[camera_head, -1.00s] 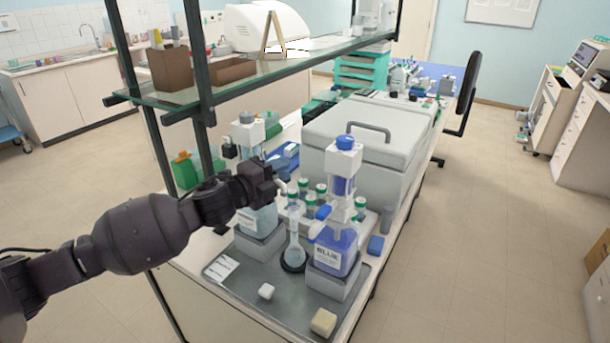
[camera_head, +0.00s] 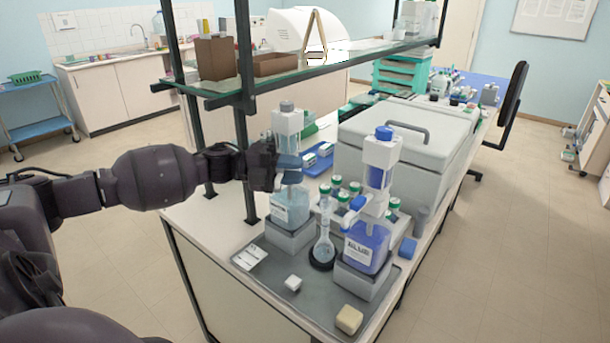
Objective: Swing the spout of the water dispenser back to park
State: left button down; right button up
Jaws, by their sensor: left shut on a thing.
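The water dispenser (camera_head: 289,207) is a clear bottle of pale blue liquid with a grey-topped dispensing head, upright on a grey block. My left gripper (camera_head: 284,170) is at its head, at the height of the spout, and shut. The gripper hides most of the spout, so its exact direction cannot be told. A flask (camera_head: 323,242) stands to the right of the water dispenser in a dark ring. The blue dispenser (camera_head: 366,247), labelled BLUE, stands on another grey block to the right of the flask. My right gripper is not in view.
Green-capped bottles (camera_head: 337,182) stand behind the flask. A shelf post (camera_head: 246,120) rises close behind my left arm. A large grey box (camera_head: 425,165) fills the bench behind.

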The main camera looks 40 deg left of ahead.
aim_at(277, 170)
pick_arm(q)
jog(key=a+m+g+b, duration=0.1)
jog(key=g, duration=0.1)
jog(key=s+a+m+g+h+b, duration=0.1)
jog(key=m+g+b, duration=0.1)
jog(key=g, duration=0.1)
jog(key=s+a+m+g+h+b, duration=0.1)
jog(key=m+g, duration=0.1)
jog(key=g, duration=0.1)
jog(key=shift+f+b, duration=0.25)
jog(key=shift+b, duration=0.15)
jog(key=shift+a+r+m+g, duration=0.1)
jog(key=shift+m+g, duration=0.3)
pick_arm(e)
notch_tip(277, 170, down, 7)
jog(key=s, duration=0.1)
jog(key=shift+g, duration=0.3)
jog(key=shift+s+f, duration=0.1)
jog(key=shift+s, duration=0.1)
pick_arm(q)
jog(key=c, duration=0.9)
grip_release()
jog(key=shift+r, duration=0.1)
